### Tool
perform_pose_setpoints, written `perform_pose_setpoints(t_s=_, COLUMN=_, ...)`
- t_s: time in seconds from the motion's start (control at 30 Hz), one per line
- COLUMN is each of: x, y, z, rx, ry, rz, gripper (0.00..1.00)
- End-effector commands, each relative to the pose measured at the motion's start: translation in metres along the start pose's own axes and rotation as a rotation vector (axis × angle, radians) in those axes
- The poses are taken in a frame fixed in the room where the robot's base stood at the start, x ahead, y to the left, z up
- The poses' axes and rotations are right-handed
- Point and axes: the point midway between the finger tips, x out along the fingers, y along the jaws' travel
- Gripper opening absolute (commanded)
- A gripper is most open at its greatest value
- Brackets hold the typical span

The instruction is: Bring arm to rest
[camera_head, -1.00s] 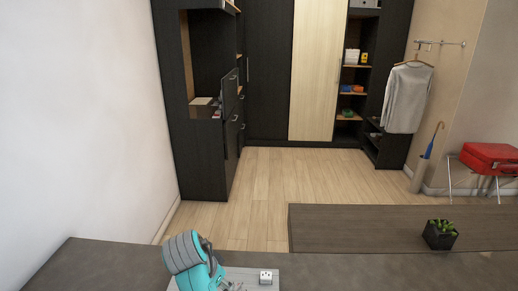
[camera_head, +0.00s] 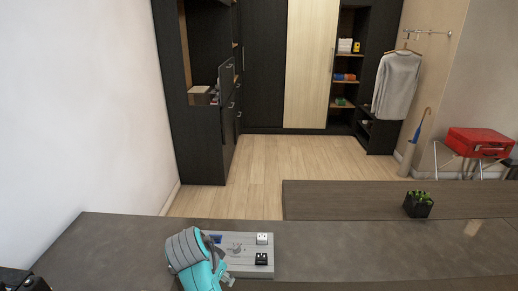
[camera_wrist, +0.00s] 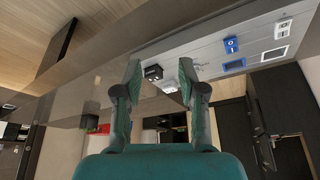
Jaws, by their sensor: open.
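My gripper (camera_wrist: 160,76) is open in the wrist view, its two teal-padded fingers spread apart with nothing held. A small black block (camera_wrist: 153,72) and a pale piece (camera_wrist: 170,86) show in the gap between the fingertips, beyond them. My teal and grey arm (camera_head: 193,262) is low in the head view, at the left part of the dark counter (camera_head: 350,246). It covers part of a grey board (camera_head: 233,266). The fingertips cannot be made out in the head view.
The board bears a white block (camera_head: 262,239) and a black block (camera_head: 261,258). A blue switch (camera_wrist: 231,45) shows in the wrist view. A potted plant (camera_head: 418,205) stands on the raised ledge (camera_head: 340,200). The counter right of the board is clear.

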Motion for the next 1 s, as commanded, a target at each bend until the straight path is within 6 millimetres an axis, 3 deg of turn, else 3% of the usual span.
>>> perform_pose_setpoints(t_s=0.37, x=0.049, y=0.030, z=0.011, rx=-0.054, ry=0.031, rz=-0.048, gripper=0.41)
perform_pose_setpoints(t_s=0.53, x=0.082, y=0.056, z=0.021, rx=-0.093, ry=0.057, rz=-0.084, gripper=0.41)
perform_pose_setpoints(t_s=0.8, x=0.142, y=0.125, z=0.052, rx=-0.184, ry=0.125, rz=-0.179, gripper=0.41)
perform_pose_setpoints(t_s=1.0, x=0.166, y=0.180, z=0.080, rx=-0.243, ry=0.186, rz=-0.248, gripper=0.41)
